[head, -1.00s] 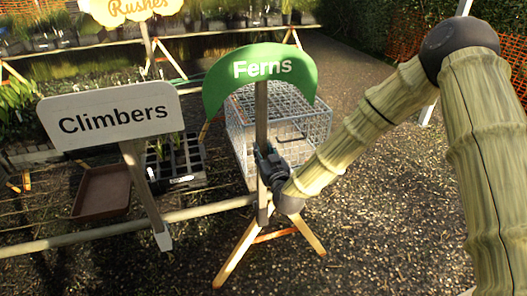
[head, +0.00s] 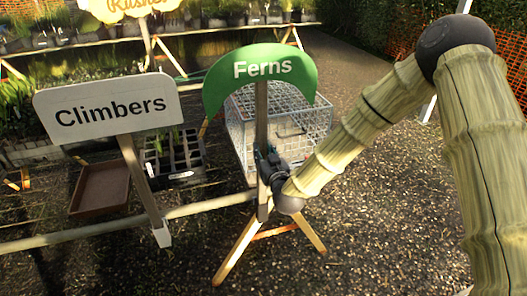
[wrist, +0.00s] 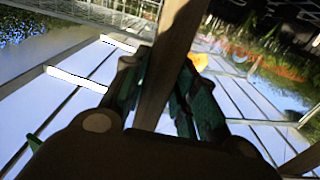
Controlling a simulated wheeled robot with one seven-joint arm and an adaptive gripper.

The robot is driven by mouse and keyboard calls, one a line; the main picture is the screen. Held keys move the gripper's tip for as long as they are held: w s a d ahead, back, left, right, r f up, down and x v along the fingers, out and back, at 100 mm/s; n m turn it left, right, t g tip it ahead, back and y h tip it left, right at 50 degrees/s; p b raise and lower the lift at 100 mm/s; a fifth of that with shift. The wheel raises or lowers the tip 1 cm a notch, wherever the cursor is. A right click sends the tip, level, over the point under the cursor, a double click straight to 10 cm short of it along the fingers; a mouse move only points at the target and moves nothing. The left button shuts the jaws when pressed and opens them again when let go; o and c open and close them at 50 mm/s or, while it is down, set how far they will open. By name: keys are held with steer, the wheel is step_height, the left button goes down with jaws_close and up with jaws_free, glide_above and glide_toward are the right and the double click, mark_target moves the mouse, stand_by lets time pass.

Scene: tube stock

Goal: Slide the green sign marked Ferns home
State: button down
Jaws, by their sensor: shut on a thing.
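The green sign marked Ferns (head: 262,72) stands upright on a grey post, with its board at the top of the post. My gripper (head: 267,165) is shut on the post below the board, at about the height of the wire cage behind it. In the wrist view the post (wrist: 172,65) runs up between the two dark green fingers of my gripper (wrist: 160,95). The post's lower end shows just below my gripper, beside the end of a wooden rail (head: 205,207). Whether the post touches the rail is hard to tell.
A grey Climbers sign (head: 110,112) stands on the rail to the left. A wire cage (head: 300,125) is behind the Ferns sign. A brown tray (head: 100,190) and a black cell tray (head: 172,160) lie at left. Trestle legs (head: 237,250) stand below; gravel at right is open.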

steer(key=shift+f+b, duration=0.5)
steer(key=shift+b, duration=0.05)
steer(key=c, duration=1.1)
jaws_free()
steer(key=shift+o, duration=0.2)
steer(key=shift+f, duration=0.1)
steer(key=shift+s, duration=0.1)
steer(key=v, duration=1.1)
steer(key=shift+s, duration=0.35)
steer(key=shift+d, duration=0.15)
